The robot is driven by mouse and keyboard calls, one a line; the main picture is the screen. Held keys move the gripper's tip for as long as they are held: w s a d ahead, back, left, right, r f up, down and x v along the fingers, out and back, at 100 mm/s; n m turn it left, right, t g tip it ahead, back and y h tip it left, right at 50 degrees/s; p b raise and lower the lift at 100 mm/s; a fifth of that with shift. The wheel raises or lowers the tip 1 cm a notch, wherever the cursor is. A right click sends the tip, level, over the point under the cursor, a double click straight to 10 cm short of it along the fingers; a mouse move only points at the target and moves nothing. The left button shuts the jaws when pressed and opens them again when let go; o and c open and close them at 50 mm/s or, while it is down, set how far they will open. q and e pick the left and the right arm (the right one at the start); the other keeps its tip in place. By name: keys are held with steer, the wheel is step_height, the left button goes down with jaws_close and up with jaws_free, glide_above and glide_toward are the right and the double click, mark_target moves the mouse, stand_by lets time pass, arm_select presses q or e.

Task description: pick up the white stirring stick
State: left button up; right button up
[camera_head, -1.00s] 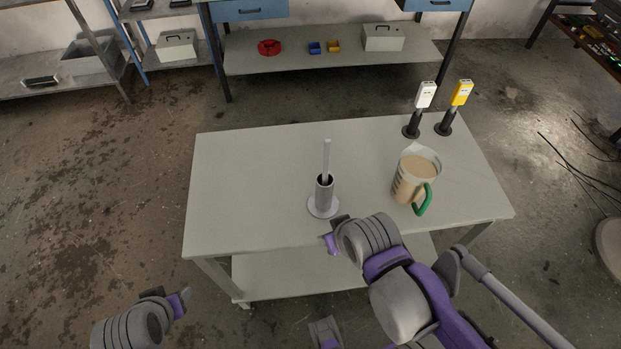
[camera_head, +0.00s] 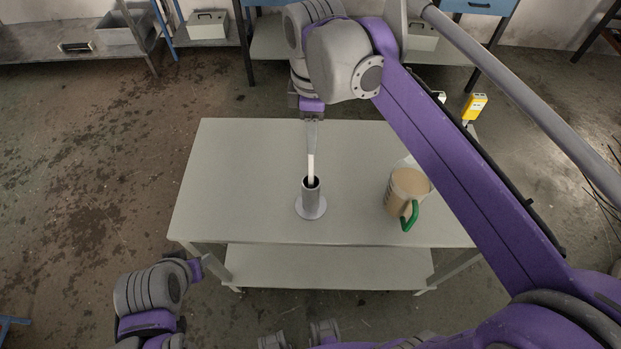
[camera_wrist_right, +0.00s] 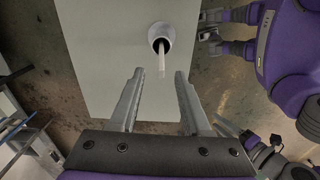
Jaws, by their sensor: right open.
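The white stirring stick (camera_head: 311,169) stands upright in a grey metal holder (camera_head: 311,196) with a round base on the table. The stick (camera_wrist_right: 161,60) and the holder's dark opening (camera_wrist_right: 161,40) also show in the right wrist view. My right gripper (camera_head: 312,150) is over the stick, fingers pointing down, and hides its top in the head view. In the wrist view the right gripper (camera_wrist_right: 159,73) is open, and the stick's free end appears between its fingertips with gaps on both sides. My left gripper (camera_head: 195,269) is off the table's front left; its jaw opening is unclear.
A jug of brown liquid with a green handle (camera_head: 406,193) stands right of the holder on the table (camera_head: 235,170). A yellow-topped device (camera_head: 474,106) is at the back right, partly behind my right arm. The table's left side is clear.

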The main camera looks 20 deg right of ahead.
mark_target(312, 164)
steer(key=shift+w+a+f+n, duration=0.1)
steer(key=shift+w+a+n, duration=0.05)
steer(key=shift+n, duration=0.15)
steer(key=f, duration=1)
steer(key=shift+s+f, duration=0.15)
steer(key=shift+s, duration=0.05)
jaws_close()
